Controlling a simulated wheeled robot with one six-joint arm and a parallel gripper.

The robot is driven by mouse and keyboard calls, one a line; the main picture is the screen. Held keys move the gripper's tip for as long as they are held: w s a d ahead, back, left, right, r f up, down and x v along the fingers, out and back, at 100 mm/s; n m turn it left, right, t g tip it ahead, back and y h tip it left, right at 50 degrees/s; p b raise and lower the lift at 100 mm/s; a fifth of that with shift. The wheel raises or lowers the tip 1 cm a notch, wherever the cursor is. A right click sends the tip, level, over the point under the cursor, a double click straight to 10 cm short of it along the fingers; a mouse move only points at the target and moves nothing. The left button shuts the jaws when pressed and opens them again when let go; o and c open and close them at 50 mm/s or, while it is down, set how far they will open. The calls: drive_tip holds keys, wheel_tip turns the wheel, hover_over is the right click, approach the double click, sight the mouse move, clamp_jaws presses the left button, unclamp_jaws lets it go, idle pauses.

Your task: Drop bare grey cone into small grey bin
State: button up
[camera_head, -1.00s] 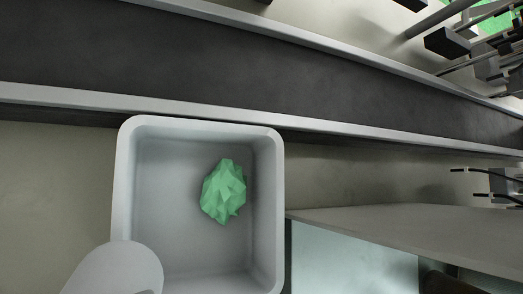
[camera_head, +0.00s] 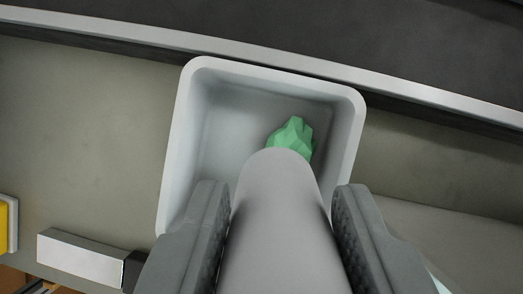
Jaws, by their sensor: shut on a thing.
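The bare grey cone (camera_head: 279,225) is between the fingers of my gripper (camera_head: 281,210), which is shut on it. Its rounded narrow end points up the picture, over the small grey bin (camera_head: 182,130). The bin is a light grey, open-topped box with rounded corners. A crumpled green lump (camera_head: 292,137) lies inside the bin, partly hidden by the cone's tip. The cone and fingers also hide the near part of the bin. I cannot tell how high the cone is above the bin floor.
A dark conveyor belt (camera_head: 400,40) with a pale rail (camera_head: 440,105) runs behind the bin. A white-topped block (camera_head: 80,258) and a yellow item (camera_head: 4,225) are at lower left. Bare floor (camera_head: 80,120) shows left of the bin.

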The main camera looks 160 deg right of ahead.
drive_tip(key=shift+f, duration=1.05)
drive_tip(key=o, duration=1.3)
drive_tip(key=shift+r, duration=0.15)
drive_tip(key=v, duration=1.7)
drive_tip(key=shift+s+d, duration=0.1)
